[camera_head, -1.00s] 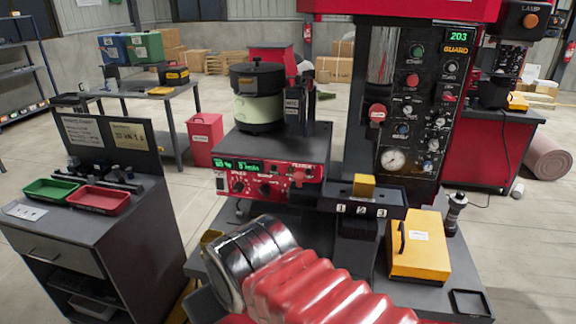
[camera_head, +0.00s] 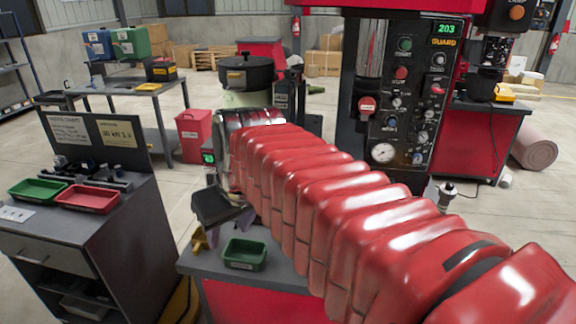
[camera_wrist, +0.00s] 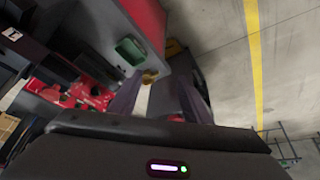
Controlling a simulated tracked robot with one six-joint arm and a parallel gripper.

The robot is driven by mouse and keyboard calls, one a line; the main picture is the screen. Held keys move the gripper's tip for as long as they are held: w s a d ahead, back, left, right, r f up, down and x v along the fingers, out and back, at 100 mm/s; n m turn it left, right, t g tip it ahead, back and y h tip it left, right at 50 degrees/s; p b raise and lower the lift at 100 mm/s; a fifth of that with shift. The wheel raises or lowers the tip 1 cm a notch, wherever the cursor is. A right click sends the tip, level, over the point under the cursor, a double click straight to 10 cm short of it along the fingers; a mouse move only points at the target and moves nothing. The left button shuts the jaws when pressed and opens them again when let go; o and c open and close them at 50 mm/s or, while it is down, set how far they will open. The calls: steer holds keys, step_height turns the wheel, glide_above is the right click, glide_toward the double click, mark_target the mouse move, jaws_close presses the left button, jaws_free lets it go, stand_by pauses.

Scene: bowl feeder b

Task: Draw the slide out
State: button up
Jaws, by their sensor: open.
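My gripper (camera_head: 218,224) is in front of the feeder bench in the head view, dark with greyish-purple fingers. Its jaws are open, and the fingers also show apart in the wrist view (camera_wrist: 157,82). My red-sleeved arm crosses the middle of the head view. It hides the feeder's front and the place where the slide sits, so I cannot see the slide there. I cannot pick the slide out in the wrist view either. The bowl feeder's dark lidded pot (camera_head: 246,75) shows above my arm.
A green tray (camera_head: 245,254) lies on the bench by my gripper; it also shows in the wrist view (camera_wrist: 130,51). A small yellow object (camera_head: 199,240) is close to my fingers. A dark cabinet (camera_head: 100,225) with trays stands left. The control panel (camera_head: 410,100) stands behind my arm.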

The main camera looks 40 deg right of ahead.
steer(key=w+d+r, duration=0.2)
steer(key=d, duration=0.6)
steer(key=w+d+r, duration=0.2)
steer(key=d, duration=0.6)
steer(key=w+d+r, duration=0.1)
steer(key=d+r, duration=0.2)
steer(key=d, duration=0.5)
steer(key=shift+w+m+g, duration=0.3)
steer(key=shift+w+m, duration=0.1)
steer(key=shift+a, duration=0.1)
steer(key=shift+x, duration=3.7)
steer(key=shift+c, duration=0.4)
jaws_close()
